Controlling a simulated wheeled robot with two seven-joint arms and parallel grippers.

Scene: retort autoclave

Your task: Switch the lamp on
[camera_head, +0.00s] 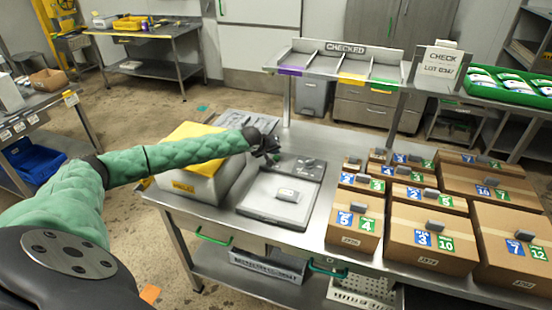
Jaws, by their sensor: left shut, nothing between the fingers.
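My left arm in a green sleeve reaches in from the left across the steel table (318,212). Its dark gripper (273,156) is shut and empty, at the back left of a flat grey unit (256,204). The unit has a dark strip (300,167) with small controls along its back and a pale panel in front. A small grey block (288,195) lies on the panel. The gripper's fingertips are close to the strip's left end; I cannot tell whether they touch it. No lamp is clearly recognisable, and no glow shows. My right gripper is out of view.
A grey bin with a yellow lid (190,135) stands left of the unit, under my arm. Several cardboard boxes (430,243) with numbered labels fill the table's right side. A "CHECKED" rack (331,48) stands at the back, beside a "CHECK" sign (440,68) and a green tray (508,100).

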